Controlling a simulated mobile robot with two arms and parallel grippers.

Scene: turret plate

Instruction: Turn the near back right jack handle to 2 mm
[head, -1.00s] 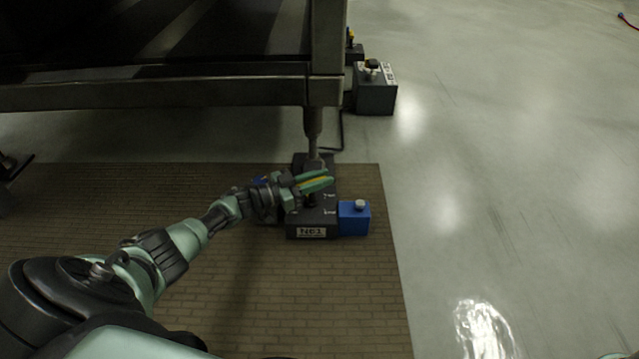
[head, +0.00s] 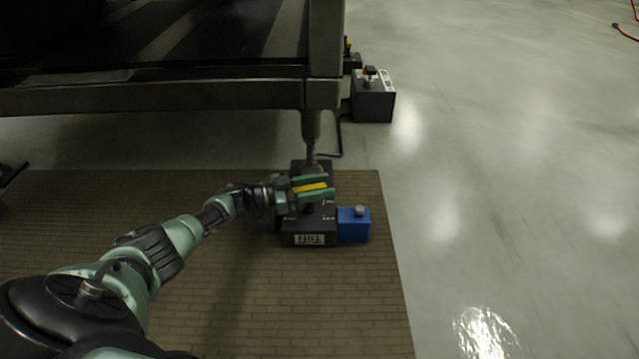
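The near jack (head: 310,240) is a dark block with a white label on its front face, standing on the brown mat under the table's corner leg. My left gripper (head: 314,188) reaches in from the left over the top of this jack. Its two green fingers point right and lie apart, with a yellow bar (head: 309,188) between them that looks like the jack handle. I cannot tell whether the fingers press on it. The gripper hides much of the jack's top, and the scale marks are too small to read. My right gripper is not in view.
A blue box (head: 353,226) with a pale knob touches the jack's right side. A grey box (head: 372,101) with a knob stands farther back on the floor. The dark table (head: 160,96) overhangs behind the jack.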

